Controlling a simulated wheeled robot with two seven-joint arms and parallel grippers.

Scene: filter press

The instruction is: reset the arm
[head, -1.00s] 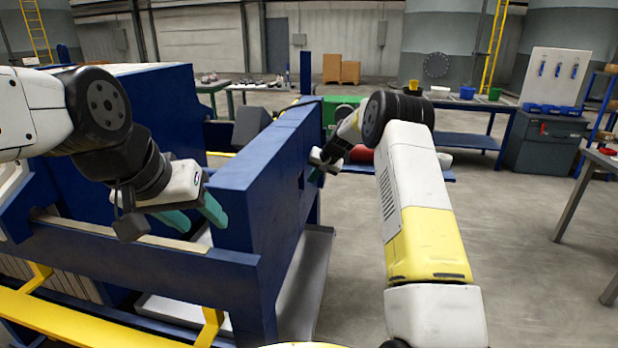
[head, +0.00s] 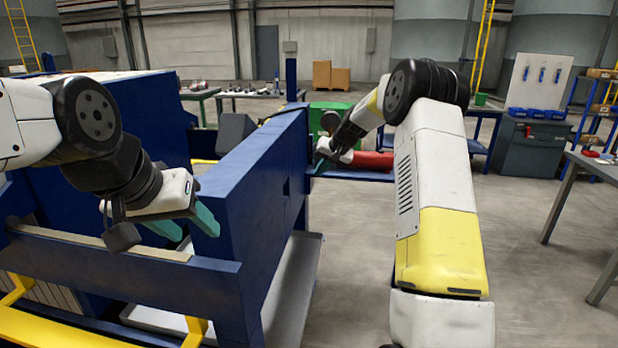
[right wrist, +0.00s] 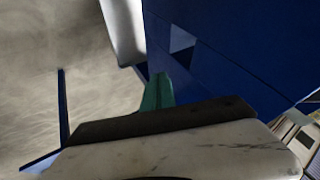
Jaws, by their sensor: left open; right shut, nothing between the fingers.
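My left gripper (head: 184,226) is open and empty, its two teal fingers apart, in front of the blue filter press (head: 225,200) at the left. My right arm reaches forward on the right side of the press. My right gripper (head: 320,160) is beside the far part of the press's blue end plate, small and partly hidden in the head view. In the right wrist view its teal fingers (right wrist: 157,92) show as one narrow shape close to the blue plate (right wrist: 225,50), with nothing seen between them. Whether they touch the plate is unclear.
A grey tray (head: 293,290) lies along the foot of the press. A red cylinder (head: 373,161) lies on a blue shelf behind my right arm. A grey cabinet (head: 527,147) and a table (head: 575,190) stand at the right. The floor between is clear.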

